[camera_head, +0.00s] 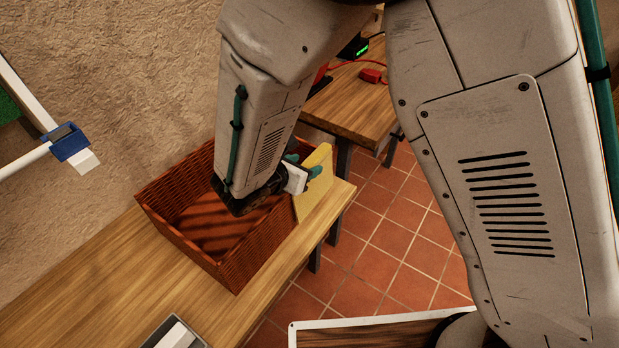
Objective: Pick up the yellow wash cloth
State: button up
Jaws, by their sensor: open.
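The yellow wash cloth (314,192) is at the right end of a reddish-brown woven basket (190,250) and appears to hang over its rim. My gripper (304,168) is open at the upper part of the cloth. Its teal-tipped fingers show against the cloth's upper left side. Whether the cloth lies between the fingers or they touch it, I cannot tell. My arm covers part of the basket and its far right side.
The basket stands on a wooden table (75,285) along a rough wall. A grey tray (160,330) with a white item is at the near edge. Another wooden table (350,105) bears a red item (371,75) with a cable. Tiled floor (390,225) lies to the right.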

jog(key=shift+w+d+f, duration=0.2)
jog(key=shift+w, duration=0.05)
grip_shut()
jog(key=shift+r, duration=0.1)
